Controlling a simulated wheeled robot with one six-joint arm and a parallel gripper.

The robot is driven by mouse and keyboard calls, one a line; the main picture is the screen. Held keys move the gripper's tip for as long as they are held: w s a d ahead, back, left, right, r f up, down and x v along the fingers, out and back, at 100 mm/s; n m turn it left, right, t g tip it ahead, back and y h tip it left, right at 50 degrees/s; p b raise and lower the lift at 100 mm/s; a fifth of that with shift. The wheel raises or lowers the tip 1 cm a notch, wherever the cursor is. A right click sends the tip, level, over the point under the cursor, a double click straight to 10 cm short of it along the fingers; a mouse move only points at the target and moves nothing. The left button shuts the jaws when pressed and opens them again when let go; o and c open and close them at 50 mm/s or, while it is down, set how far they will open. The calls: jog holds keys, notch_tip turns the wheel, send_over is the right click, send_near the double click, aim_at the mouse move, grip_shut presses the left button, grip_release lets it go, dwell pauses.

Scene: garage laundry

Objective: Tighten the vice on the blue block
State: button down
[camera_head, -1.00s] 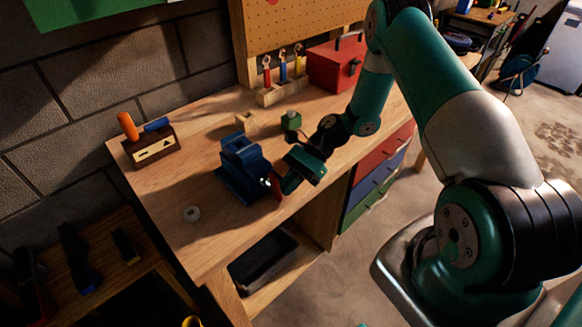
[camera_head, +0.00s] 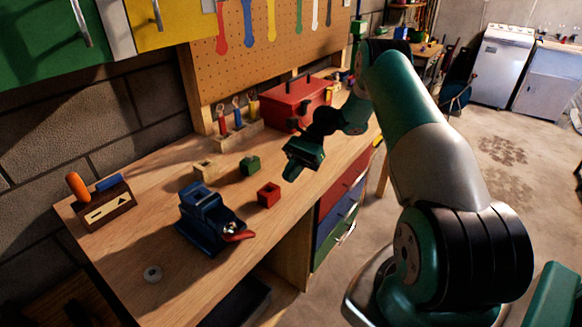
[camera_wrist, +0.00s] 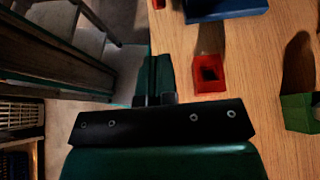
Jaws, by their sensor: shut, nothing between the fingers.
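The blue vice (camera_head: 207,222) stands on the workbench (camera_head: 150,230) near its front edge, with a red handle (camera_head: 239,236) on its front right side. Something blue (camera_head: 198,196) sits at the vice's top; I cannot tell the blue block from the jaws there. My gripper (camera_head: 303,158) is over the bench, behind and to the right of the vice and apart from it. It is shut and empty. In the wrist view its fingers (camera_wrist: 155,98) are together, and a blue part, likely of the vice (camera_wrist: 225,8), shows at the top edge.
A hollow red block (camera_head: 268,194) and a green block (camera_head: 250,165) stand between vice and toolbox.

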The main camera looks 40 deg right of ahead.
aim_at(254, 237)
jog(key=s+a+r+t+h+b, duration=0.1)
jog(key=s+a+r+h+b, duration=0.1)
jog(key=a+r+h, duration=0.3)
jog(key=shift+y, duration=0.3)
jog(key=p+x, duration=0.1)
jog(key=x, duration=0.8)
jog(key=p+x, duration=0.1)
jog(key=x, duration=0.3)
jog(key=shift+s+a+r+p, duration=0.15)
jog(key=shift+a+p, duration=0.2)
jog(key=shift+a, duration=0.25)
jog(key=shift+f+y, duration=0.35)
jog(key=shift+y, duration=0.35)
jog(key=f+g+y+b, duration=0.1)
jog(key=y, duration=0.2)
jog(key=shift+f, duration=0.2)
jog(key=shift+s+a+f, duration=0.2)
jog(key=shift+a+f, duration=0.15)
jog(key=shift+f, duration=0.4)
